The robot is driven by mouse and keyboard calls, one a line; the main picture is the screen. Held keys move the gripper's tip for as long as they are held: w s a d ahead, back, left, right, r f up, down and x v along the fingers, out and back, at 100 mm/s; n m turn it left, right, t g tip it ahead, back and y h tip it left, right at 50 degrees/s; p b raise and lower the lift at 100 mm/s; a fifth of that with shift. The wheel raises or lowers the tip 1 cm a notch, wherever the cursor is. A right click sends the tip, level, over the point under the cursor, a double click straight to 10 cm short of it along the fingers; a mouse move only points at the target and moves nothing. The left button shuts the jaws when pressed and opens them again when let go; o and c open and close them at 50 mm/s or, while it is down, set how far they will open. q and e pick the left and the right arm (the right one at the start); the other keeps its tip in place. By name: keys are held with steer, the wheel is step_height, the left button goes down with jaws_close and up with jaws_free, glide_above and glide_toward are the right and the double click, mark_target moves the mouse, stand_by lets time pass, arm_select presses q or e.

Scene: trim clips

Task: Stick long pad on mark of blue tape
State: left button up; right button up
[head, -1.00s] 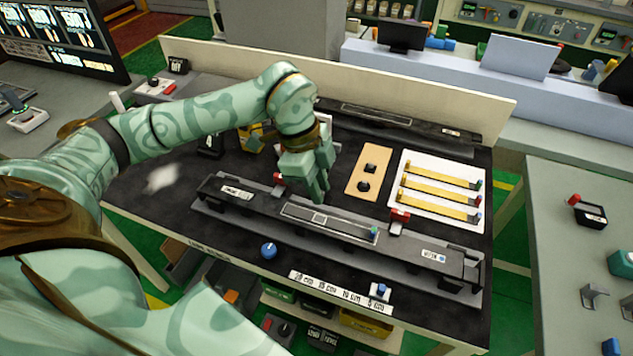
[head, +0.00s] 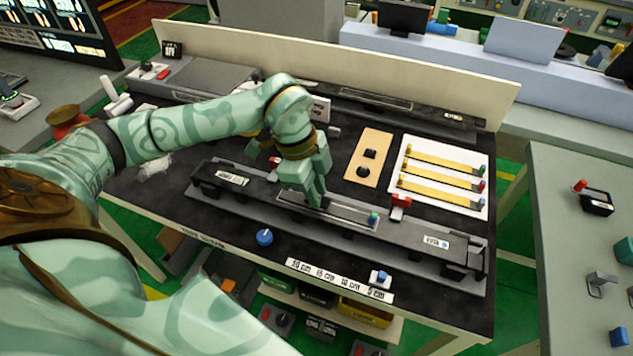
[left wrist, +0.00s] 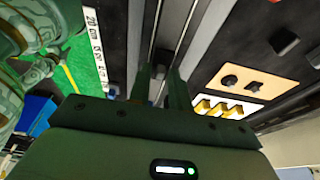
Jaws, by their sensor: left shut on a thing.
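My left gripper (head: 318,203) points down over the long dark trim (head: 405,235) in the fixture. It is shut on a small dark piece, apparently the long pad, mostly hidden by the fingers; in the left wrist view the fingers (left wrist: 160,92) close in over the trim. A grey strip (head: 350,211) with a teal end tab lies along the middle of the trim, under the fingertips. I cannot tell whether the held piece touches it. A white tray (head: 436,208) holds yellow strips with green, red and blue ends. My right gripper is not in view.
A tan board (head: 381,139) with two black pieces lies behind the trim. Red clamps (head: 400,202) stand at the fixture's back edge. A blue knob (head: 264,237) and a white length label (head: 330,277) are at the front edge. A low cream wall (head: 420,89) closes the back.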

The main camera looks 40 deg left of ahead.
arm_select(q)
steer(key=shift+f, duration=0.3)
steer(key=shift+r, duration=0.1)
stand_by(0.3)
steer(key=shift+f, duration=0.3)
stand_by(1.1)
steer(key=o, duration=1)
steer(key=shift+c, duration=0.2)
steer(key=p+v, duration=0.3)
steer(key=v, duration=1.3)
steer(key=shift+r, duration=0.2)
steer(key=shift+a, duration=0.1)
